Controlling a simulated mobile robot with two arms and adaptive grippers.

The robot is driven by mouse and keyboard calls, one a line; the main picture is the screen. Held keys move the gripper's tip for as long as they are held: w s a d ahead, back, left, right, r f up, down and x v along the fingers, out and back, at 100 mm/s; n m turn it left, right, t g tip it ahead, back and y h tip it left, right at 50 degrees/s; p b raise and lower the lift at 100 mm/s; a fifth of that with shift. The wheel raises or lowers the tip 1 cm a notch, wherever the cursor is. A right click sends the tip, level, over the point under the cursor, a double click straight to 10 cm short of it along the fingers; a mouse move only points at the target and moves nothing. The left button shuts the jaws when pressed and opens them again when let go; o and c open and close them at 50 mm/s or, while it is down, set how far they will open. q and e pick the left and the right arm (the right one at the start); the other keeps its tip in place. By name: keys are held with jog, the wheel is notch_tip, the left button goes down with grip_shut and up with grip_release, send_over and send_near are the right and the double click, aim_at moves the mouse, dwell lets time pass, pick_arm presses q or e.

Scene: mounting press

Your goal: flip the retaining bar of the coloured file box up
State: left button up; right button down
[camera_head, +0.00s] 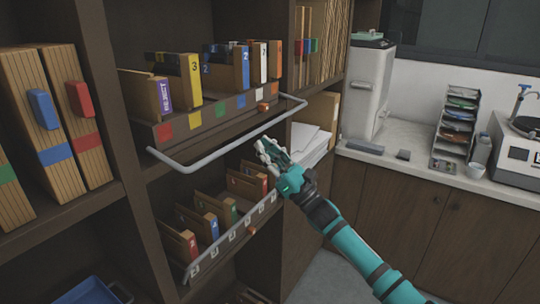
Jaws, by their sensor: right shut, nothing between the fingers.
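The coloured file box (182,127) stands on the upper middle shelf, with coloured squares along its front edge and several upright files in it. Its grey retaining bar (225,147) is lowered and juts out in front of the box, below the squares. My right gripper (264,147) is shut and empty, just below the right part of the bar in the picture. I see a small gap between them, but cannot tell their distance in depth. My left gripper is out of view.
A second file box (235,237) with white labels stands on the shelf below, close under my right gripper. Wooden magazine files (50,130) fill the left bay. White papers (308,138) lie right of the gripper. A counter (410,165) with equipment runs along the right.

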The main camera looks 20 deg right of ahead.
jog(key=shift+r, duration=0.35)
jog(key=shift+w, duration=0.1)
jog(key=r+p, duration=0.1)
jog(key=r, duration=0.3)
jog(key=r+g+h+p, duration=0.1)
jog(key=r+p, duration=0.1)
jog(key=r, duration=0.2)
jog(key=r+g+p, duration=0.1)
jog(key=r+p, duration=0.1)
jog(key=r, duration=0.3)
jog(key=shift+w+a+h, duration=0.25)
jog(key=shift+h, duration=0.15)
jog(key=shift+w+a+r+p, duration=0.2)
jog(key=shift+w+a+r, duration=0.25)
jog(key=shift+r, duration=0.2)
jog(key=shift+w+a+r+p, duration=0.15)
jog(key=shift+w+a+r, duration=0.2)
jog(key=shift+w+r, duration=0.25)
